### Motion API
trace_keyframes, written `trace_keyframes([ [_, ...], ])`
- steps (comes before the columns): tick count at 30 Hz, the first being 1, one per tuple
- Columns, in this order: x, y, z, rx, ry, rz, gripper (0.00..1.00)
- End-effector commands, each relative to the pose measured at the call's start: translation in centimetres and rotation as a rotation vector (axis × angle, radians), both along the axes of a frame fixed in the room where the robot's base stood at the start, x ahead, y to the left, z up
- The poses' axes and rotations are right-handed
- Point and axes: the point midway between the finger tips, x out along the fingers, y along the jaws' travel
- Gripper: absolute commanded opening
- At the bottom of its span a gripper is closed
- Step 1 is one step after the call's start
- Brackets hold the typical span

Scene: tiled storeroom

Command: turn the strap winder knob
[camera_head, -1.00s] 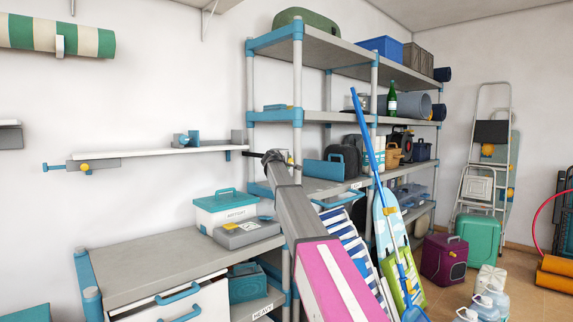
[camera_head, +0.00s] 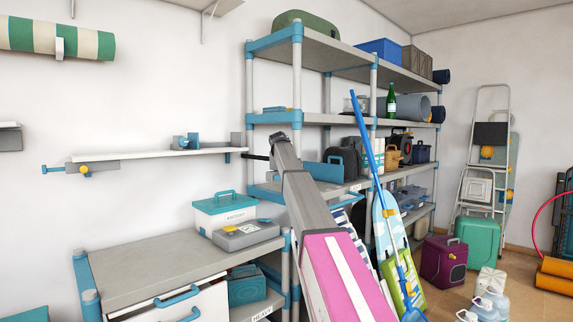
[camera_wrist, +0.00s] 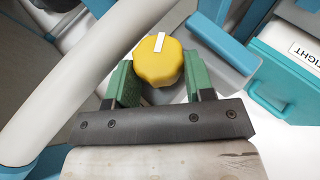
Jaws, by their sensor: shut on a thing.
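The yellow knob (camera_wrist: 158,60) with a white bar on its face shows in the wrist view. My gripper (camera_wrist: 157,75) is shut on it, with one green finger pad on each side. The white bar points almost straight up in the picture, tilted slightly right. In the head view, my arm hides the knob and my fingers beside the metal rack. The body that the knob belongs to is mostly hidden, so its shape is hard to tell.
In the wrist view, a pale round post (camera_wrist: 80,75) runs close on the left, and a teal-and-white box (camera_wrist: 278,85) stands at the right. In the head view, the rack shelf (camera_head: 345,60) and a leaning blue pole (camera_head: 366,135) are near my arm.

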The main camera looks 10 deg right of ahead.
Motion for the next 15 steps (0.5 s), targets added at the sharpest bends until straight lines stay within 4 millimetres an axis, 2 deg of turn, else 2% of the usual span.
trace_keyframes([
  [13, -0.06, -0.06, -0.08, 0.01, 0.009, -0.003, 0.25],
  [14, -0.07, -0.05, -0.07, 0.01, 0.009, -0.003, 0.52],
  [15, -0.06, -0.06, -0.08, 0.01, 0.009, -0.003, 0.65],
])
